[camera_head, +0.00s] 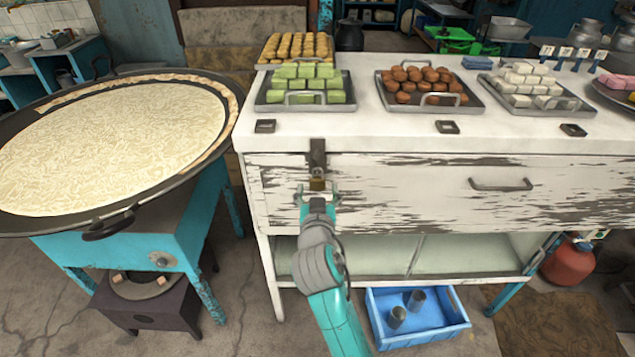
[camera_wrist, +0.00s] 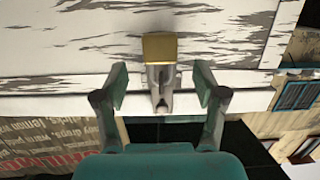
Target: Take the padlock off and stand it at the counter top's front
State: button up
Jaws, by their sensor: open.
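A brass padlock (camera_head: 317,184) hangs from a dark metal hasp (camera_head: 317,155) on the worn white front of the counter's drawer (camera_head: 400,195). In the wrist view the padlock's gold body (camera_wrist: 160,47) and the grey hasp (camera_wrist: 160,80) show in the middle. My gripper (camera_head: 318,194) is open at the padlock, with one finger on each side. In the wrist view my gripper (camera_wrist: 160,88) has clear gaps between both fingers and the metal. The white counter top (camera_head: 360,125) has bare room along its front edge, above the hasp.
Trays of green sweets (camera_head: 305,90), brown balls (camera_head: 425,85) and white blocks (camera_head: 535,88) stand farther back on the counter. Small dark square pieces (camera_head: 265,126) lie near its front edge. A large round pan (camera_head: 110,140) stands left; a blue crate (camera_head: 415,320) sits below.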

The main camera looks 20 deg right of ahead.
aim_at(317, 182)
jog(key=shift+x, duration=1.9)
jog(key=c, duration=1.3)
jog(key=shift+r, duration=0.15)
